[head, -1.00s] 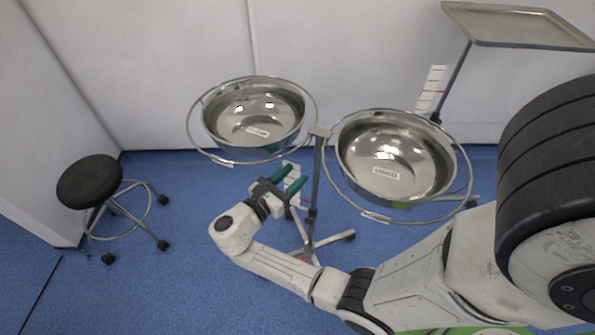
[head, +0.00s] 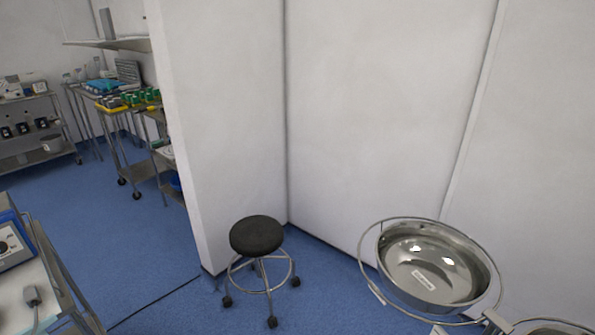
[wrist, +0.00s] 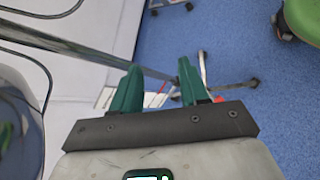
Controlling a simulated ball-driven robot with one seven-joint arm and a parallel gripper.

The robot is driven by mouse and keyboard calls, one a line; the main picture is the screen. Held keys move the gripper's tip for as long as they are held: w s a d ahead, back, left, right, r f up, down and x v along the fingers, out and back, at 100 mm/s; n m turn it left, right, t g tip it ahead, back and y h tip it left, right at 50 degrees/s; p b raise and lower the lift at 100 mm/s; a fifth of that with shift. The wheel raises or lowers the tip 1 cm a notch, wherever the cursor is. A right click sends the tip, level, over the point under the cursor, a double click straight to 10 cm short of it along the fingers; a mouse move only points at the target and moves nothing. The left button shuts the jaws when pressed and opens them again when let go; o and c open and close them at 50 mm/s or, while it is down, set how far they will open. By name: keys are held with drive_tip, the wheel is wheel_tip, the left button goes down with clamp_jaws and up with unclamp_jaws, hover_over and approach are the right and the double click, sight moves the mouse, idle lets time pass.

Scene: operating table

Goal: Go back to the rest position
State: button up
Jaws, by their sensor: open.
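My gripper (wrist: 157,88) shows in the wrist view with its two green fingers apart and nothing between them. A thin metal pole of the bowl stand (wrist: 90,53) runs slantwise behind the fingers. My gripper and arm are out of the head view.
A steel bowl (head: 430,270) in a ring stand is at the lower right of the head view. A black stool (head: 256,236) stands by the wall end (head: 220,130). Loaded trolleys (head: 135,130) are at the back left, and a cart (head: 30,285) is at the near left. Blue floor lies open between.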

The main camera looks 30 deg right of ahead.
drive_tip(key=s+a+r+m+t+y, duration=0.1)
drive_tip(key=a+m+t+y, duration=0.1)
drive_tip(key=a+y, duration=0.3)
drive_tip(key=s+a+r+m+t+y, duration=0.1)
drive_tip(key=s+a+m+t+y, duration=0.1)
drive_tip(key=a, duration=0.8)
drive_tip(key=m+t+y+p, duration=0.1)
drive_tip(key=m+y, duration=0.1)
drive_tip(key=m, duration=0.1)
drive_tip(key=shift+r+y, duration=0.35)
drive_tip(key=shift+y, duration=0.05)
drive_tip(key=shift+s+a, duration=0.1)
